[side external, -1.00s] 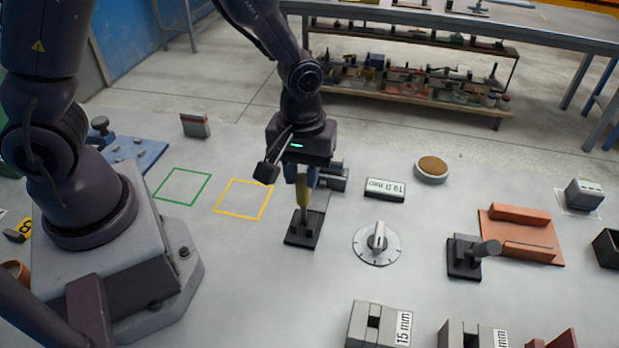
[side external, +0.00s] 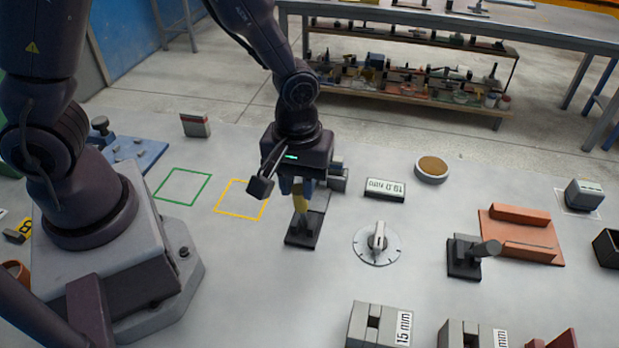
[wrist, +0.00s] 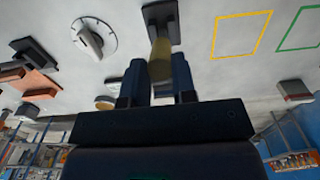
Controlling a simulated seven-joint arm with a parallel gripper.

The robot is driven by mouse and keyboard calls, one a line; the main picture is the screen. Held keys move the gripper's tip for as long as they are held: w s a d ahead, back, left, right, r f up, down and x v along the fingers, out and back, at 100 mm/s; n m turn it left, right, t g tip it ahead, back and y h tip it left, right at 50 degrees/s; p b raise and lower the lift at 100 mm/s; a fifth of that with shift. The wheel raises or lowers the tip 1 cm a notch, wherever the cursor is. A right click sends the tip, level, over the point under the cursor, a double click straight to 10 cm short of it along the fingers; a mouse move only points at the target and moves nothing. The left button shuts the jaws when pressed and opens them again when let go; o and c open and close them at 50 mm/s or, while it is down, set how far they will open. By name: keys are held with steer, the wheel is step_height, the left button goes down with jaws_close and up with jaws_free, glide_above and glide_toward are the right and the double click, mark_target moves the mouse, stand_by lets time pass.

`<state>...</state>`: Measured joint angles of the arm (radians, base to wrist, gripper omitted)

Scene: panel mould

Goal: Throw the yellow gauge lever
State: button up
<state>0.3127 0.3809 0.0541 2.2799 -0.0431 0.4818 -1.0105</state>
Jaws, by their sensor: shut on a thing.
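The yellow gauge lever (side external: 300,203) rises from a small black base (side external: 302,236) on the grey table, in the middle of the side external view. My gripper (side external: 297,187) is above the base with its fingers around the lever's upper part, shut on it. In the wrist view the yellow handle (wrist: 160,58) shows between the two dark fingers (wrist: 161,82). The lever leans slightly in the side external view. Its top is hidden by the fingers and the gripper body.
A grey dial knob (side external: 377,243) stands right of the lever, with a "19.0 mm" display block (side external: 385,189) behind it. A black lever fixture (side external: 466,256) is farther right. Yellow (side external: 242,214) and green (side external: 184,201) outlined squares on the left are empty. Slotted blocks (side external: 380,326) stand at the front.

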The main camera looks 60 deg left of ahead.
steer(key=shift+s+d+f, duration=0.1)
steer(key=shift+s+d, duration=0.25)
steer(key=shift+s, duration=0.05)
steer(key=shift+s+d+f, duration=0.25)
steer(key=shift+s+d, duration=0.3)
steer(key=shift+s+d+f, duration=0.1)
stand_by(0.4)
steer(key=shift+s+d, duration=0.15)
steer(key=o, duration=0.9)
steer(key=shift+o, duration=0.2)
